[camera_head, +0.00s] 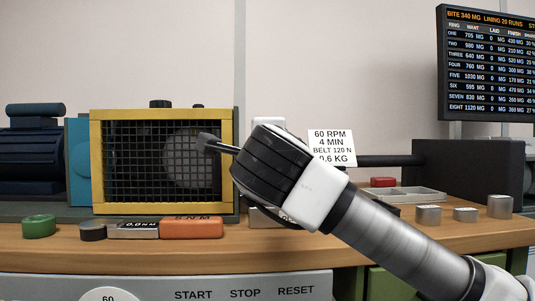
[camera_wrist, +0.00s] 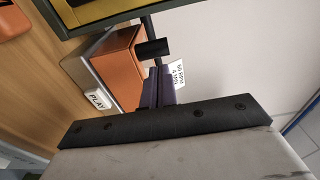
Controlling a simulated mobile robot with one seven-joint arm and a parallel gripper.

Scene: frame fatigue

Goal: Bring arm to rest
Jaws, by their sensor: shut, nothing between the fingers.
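My gripper (camera_head: 207,143) is in front of the yellow-framed mesh guard (camera_head: 97,160) in the head view, with my arm reaching in from the lower right. Its fingers are together and hold nothing. In the wrist view my gripper (camera_wrist: 158,88) also shows shut, above an orange block and a grey piece labelled PLAY (camera_wrist: 97,100). A dark cylindrical knob or rod end (camera_wrist: 152,48) lies close to the fingertips in that view; I cannot tell whether they touch. My arm hides part of the bench and the machine behind it.
On the wooden bench (camera_head: 350,245) stand a green ring (camera_head: 39,226), an orange tool (camera_head: 192,228) and metal cylinders (camera_head: 428,215). A grey tray (camera_head: 405,195) is at the right. A blue motor (camera_head: 35,160) is at the far left, a display screen (camera_head: 487,65) at the upper right.

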